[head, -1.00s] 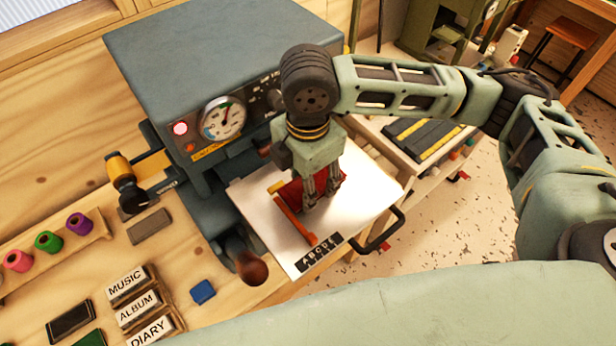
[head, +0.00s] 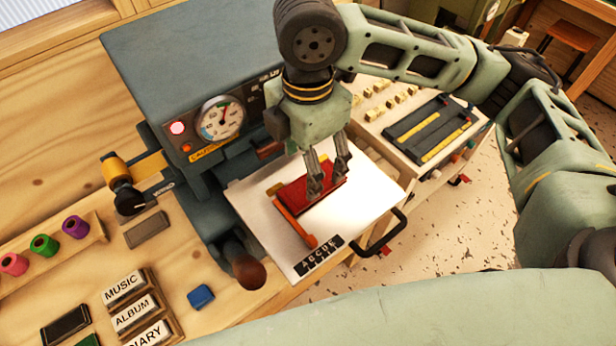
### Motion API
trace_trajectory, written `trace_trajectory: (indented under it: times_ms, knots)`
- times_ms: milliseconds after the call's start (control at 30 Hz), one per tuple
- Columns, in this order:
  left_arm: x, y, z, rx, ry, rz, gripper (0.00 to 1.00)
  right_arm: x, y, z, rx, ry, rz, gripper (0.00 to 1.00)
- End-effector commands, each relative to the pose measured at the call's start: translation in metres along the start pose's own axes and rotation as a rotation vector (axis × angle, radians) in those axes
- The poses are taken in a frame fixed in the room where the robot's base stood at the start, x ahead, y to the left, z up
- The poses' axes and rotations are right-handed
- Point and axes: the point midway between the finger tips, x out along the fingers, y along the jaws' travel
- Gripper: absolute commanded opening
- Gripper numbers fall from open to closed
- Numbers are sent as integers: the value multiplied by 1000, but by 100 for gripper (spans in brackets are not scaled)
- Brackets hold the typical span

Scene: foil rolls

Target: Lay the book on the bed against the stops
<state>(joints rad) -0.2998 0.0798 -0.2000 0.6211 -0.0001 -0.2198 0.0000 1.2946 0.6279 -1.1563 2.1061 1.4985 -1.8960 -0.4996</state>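The red book (head: 298,196) lies flat on the white bed (head: 357,209) of the grey press. My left gripper is not in view.
The press body (head: 205,75) with its gauge (head: 222,118) stands behind the bed. A black handle (head: 385,236) is at the bed's front right, and a brown knob (head: 248,271) at its left. Lettered blocks (head: 132,315) and thread spools (head: 44,244) are on the bench.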

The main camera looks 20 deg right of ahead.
Motion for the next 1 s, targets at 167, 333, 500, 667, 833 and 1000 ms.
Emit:
trace_trajectory:
  times_ms: [167,333,500,667,833,1000]
  knots:
    - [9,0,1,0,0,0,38,-33,0,0,-2,0,4,65]
    - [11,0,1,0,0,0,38,-50,0,0,0,0,1,65]
    - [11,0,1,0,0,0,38,-55,0,0,-1,0,-1,65]
    - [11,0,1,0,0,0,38,-55,0,0,-1,0,-1,65]
    - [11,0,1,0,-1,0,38,-55,0,0,0,1,-1,65]
    - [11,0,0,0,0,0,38,-55,0,0,0,0,-1,65]
